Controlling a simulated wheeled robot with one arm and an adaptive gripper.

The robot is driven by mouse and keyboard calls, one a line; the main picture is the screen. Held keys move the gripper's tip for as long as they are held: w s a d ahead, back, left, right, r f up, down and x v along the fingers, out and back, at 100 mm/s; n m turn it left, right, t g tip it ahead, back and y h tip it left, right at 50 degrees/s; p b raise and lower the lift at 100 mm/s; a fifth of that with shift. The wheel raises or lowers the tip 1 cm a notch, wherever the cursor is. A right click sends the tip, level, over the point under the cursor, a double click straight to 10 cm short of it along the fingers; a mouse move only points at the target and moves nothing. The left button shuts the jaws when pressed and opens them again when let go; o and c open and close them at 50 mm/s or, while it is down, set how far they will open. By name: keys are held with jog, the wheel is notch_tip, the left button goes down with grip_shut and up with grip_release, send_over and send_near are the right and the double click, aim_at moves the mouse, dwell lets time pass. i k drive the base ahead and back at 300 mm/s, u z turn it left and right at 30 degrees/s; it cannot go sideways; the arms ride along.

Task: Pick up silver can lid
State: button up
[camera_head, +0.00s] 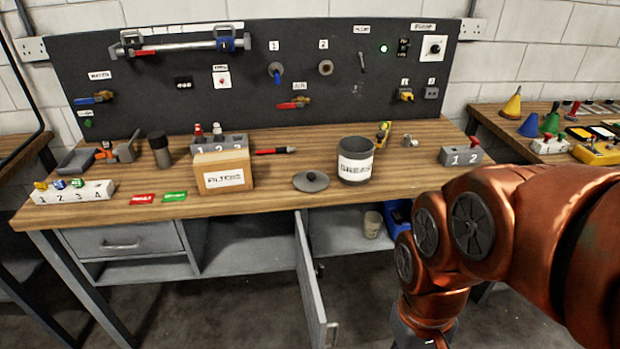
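A round grey metal lid (311,181) with a small dark knob lies flat on the wooden workbench (270,202). It is close to the bench's front edge, just left of a dark can (356,161) with a white label. The can stands upright, and its top looks uncovered. My copper-coloured arm comes in from the right, and its end hangs low in front of the bench. My gripper (438,342) is only partly seen at the bottom edge, well below and right of the lid. Its fingers are mostly cut off by the frame.
A wooden box (223,171) with a paper label stands left of the lid. A cabinet door (311,285) hangs open below the bench. A second table (520,130) with coloured cones is at the right.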

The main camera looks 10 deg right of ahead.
aim_at(306, 180)
jog(key=k, duration=0.65)
jog(key=u, duration=0.6)
jog(key=i, duration=0.5)
jog(key=u, duration=0.7)
jog(key=i, duration=1.1)
jog(key=z, duration=0.65)
